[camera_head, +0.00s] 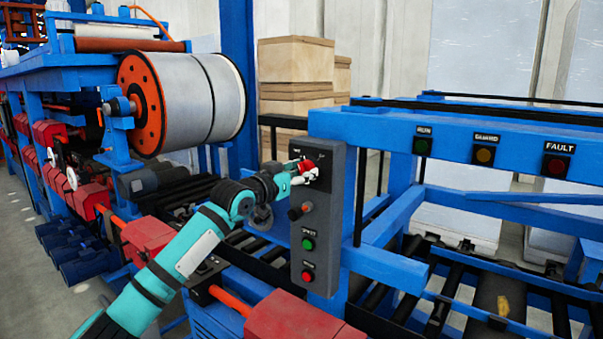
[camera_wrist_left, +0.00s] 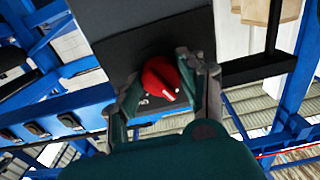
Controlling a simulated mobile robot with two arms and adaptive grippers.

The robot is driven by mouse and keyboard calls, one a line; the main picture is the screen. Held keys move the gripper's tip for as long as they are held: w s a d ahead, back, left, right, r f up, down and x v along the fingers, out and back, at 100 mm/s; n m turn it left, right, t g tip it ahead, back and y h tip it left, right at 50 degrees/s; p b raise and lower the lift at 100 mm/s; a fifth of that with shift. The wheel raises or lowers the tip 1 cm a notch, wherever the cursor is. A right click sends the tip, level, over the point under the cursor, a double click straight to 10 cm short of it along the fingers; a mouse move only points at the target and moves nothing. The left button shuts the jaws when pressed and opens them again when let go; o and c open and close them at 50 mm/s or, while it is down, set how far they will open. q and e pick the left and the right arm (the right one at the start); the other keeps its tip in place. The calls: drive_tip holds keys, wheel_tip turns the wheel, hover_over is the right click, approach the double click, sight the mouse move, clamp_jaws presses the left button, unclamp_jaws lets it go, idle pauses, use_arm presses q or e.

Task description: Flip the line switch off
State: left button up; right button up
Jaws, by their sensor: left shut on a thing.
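The line switch is a red rotary knob (camera_head: 307,167) at the top of a grey control panel (camera_head: 324,230). In the left wrist view the red knob (camera_wrist_left: 160,79) sits between my fingers and carries a pale pointer mark. My left gripper (camera_head: 300,174) is shut on the knob, a finger on each side; it also shows in the left wrist view (camera_wrist_left: 163,88). The labels around the knob are too small or covered to read. My right gripper is not in view.
Below the knob, the panel has another small knob (camera_head: 300,211), a green button (camera_head: 308,244) and a red button (camera_head: 307,276). A blue beam to the right bears RUN, GUARD and FAULT lamps (camera_head: 557,166). A large coil (camera_head: 185,102) stands at left.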

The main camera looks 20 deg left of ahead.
use_arm(q)
drive_tip(key=c, duration=0.3)
drive_tip(key=shift+d+r+n+p, duration=0.1)
drive_tip(key=shift+r+n+p, duration=0.1)
drive_tip(key=shift+n+p, duration=0.6)
drive_tip(key=shift+f+n+p, duration=0.1)
drive_tip(key=shift+n+p, duration=0.25)
drive_tip(key=shift+n, duration=0.85)
drive_tip(key=o, duration=1.2)
drive_tip(key=shift+s+f, duration=0.1)
drive_tip(key=v, duration=1.2)
